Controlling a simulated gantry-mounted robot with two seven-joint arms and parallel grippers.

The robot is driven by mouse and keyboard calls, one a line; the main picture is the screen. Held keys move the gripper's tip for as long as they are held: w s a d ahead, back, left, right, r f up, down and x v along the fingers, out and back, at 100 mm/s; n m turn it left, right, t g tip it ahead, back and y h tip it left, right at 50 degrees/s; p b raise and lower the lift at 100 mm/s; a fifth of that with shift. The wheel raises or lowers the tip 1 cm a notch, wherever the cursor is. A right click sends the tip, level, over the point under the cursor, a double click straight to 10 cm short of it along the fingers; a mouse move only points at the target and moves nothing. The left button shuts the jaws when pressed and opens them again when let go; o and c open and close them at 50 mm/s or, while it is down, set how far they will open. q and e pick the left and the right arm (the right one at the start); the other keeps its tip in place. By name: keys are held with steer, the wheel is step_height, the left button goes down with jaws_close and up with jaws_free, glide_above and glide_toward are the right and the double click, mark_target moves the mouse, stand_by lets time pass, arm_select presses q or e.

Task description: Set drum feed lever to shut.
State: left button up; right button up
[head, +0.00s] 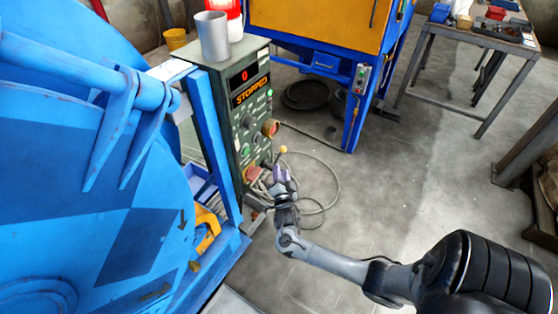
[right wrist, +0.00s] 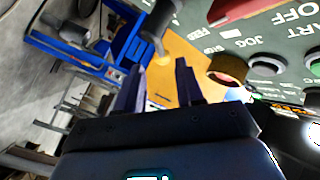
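The dark green control panel (head: 250,120) stands beside the blue drum and its display reads "0" and "STOPPED". A lever with a small tan knob (head: 283,150) sticks out from the panel's lower right side; I take it to be the drum feed lever. My right gripper (head: 282,174) is just below the knob. In the right wrist view my right gripper (right wrist: 159,78) has its two fingers apart with nothing between them. The grey lever shaft (right wrist: 155,30) and its pale knob are just beyond the fingertips. Lever position labels are not readable. My left gripper is not in view.
The blue drum (head: 70,150) fills the left side. A grey cup (head: 212,36) and a red-and-white beacon stand on the panel's top. A red round button (head: 270,128) is above the lever. Cables (head: 325,190) lie on the floor. A workbench (head: 480,38) stands back right.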

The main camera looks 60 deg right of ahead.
mark_target(279, 158)
steer(key=b+x, duration=0.3)
steer(key=x, duration=0.5)
steer(key=shift+w+d, duration=0.2)
steer(key=shift+d, duration=0.15)
jaws_close()
